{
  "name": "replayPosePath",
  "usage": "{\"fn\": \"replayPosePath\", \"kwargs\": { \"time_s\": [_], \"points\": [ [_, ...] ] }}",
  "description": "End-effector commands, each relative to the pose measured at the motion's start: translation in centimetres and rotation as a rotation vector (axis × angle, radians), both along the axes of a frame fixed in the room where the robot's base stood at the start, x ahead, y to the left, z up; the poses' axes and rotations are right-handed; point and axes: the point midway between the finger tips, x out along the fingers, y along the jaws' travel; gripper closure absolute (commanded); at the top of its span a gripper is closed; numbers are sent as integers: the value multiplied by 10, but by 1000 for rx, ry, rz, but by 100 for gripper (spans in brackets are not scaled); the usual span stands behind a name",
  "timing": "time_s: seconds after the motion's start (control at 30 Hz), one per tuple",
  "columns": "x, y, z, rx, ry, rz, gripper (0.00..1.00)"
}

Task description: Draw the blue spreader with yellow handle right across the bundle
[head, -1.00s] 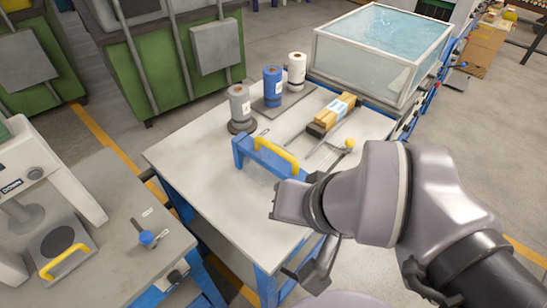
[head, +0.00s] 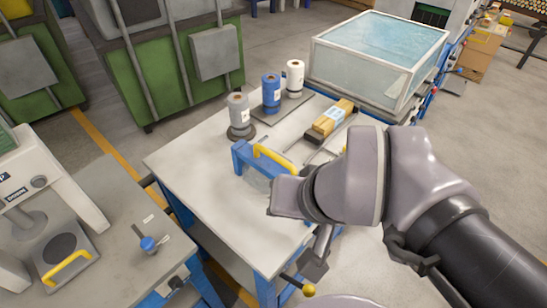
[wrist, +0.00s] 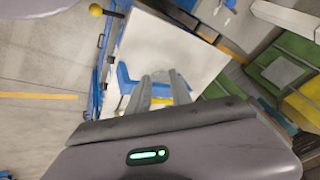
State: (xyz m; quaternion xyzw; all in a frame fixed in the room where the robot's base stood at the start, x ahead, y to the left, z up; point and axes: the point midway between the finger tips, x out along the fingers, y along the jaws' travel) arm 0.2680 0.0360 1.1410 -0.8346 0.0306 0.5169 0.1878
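The blue spreader (head: 243,157) stands on the grey-topped table, its yellow handle (head: 275,157) along the top. The bundle (head: 341,107), wooden lengths with a blue and white label, lies on dark supports farther back and right. My gripper (head: 285,195) is at the near side of the spreader in the head view; its fingertips are hidden there. In the wrist view my gripper's two fingers (wrist: 160,78) are apart, with the blue spreader (wrist: 125,78) beyond and beside them.
Grey (head: 238,110), blue (head: 271,88) and white (head: 295,75) rolls stand along the table's back left. A clear tank (head: 365,65) is behind the bundle. A yellow-knobbed lever (head: 309,290) is low by the table's near corner. The table's left part is clear.

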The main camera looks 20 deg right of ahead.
Motion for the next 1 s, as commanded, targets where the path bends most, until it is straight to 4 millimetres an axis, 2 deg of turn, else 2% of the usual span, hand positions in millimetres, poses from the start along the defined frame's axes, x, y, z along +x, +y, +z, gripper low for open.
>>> {"fn": "replayPosePath", "kwargs": {
  "time_s": [0.03, 0.13, 0.2, 0.3, 0.43, 0.5, 0.67, 1.0],
  "points": [
    [16, -2, 39, -47, 36, 50, 63],
    [68, -10, 93, -198, 123, 225, 62],
    [107, -12, 113, -303, 184, 369, 62],
    [153, -11, 119, -425, 259, 568, 62],
    [188, -8, 104, -522, 323, 759, 62],
    [196, -6, 95, -547, 341, 814, 62],
    [202, -8, 68, -561, 353, 848, 62],
    [211, -25, -32, -557, 356, 843, 62]
  ]
}}
